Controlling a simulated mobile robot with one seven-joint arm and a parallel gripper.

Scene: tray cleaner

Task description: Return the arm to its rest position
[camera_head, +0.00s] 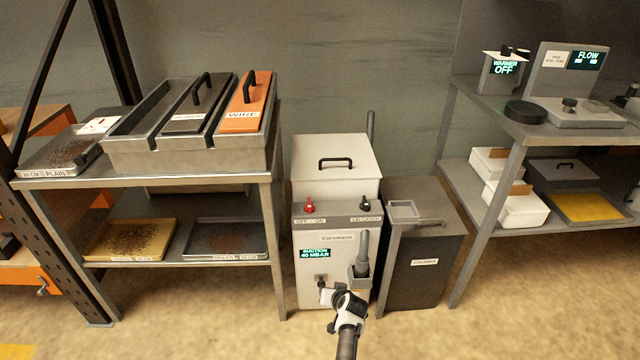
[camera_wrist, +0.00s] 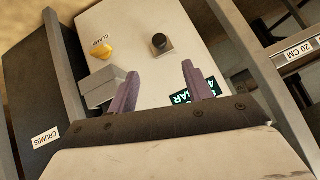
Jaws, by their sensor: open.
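My arm (camera_head: 347,308) reaches up from the bottom edge in the head view and stands in front of the white suction cabinet (camera_head: 310,240). In the wrist view my gripper (camera_wrist: 158,90) has its two purplish fingers spread apart. Only the cabinet's white front shows between them, and nothing is held. A grey block (camera_wrist: 100,88) lies beside the left finger; I cannot tell whether they touch. A black knob (camera_wrist: 160,43) and a yellow knob (camera_wrist: 102,52) are on the cabinet front beyond the fingers. In the head view the fingertips are not clearly made out.
A dark crumbs bin (camera_head: 420,270) stands right of the cabinet. A steel bench (camera_head: 230,180) with trays is on the left. A grey shelf unit (camera_head: 510,160) with the warmer (camera_head: 502,75) is on the right. Bare floor (camera_head: 230,325) lies in front.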

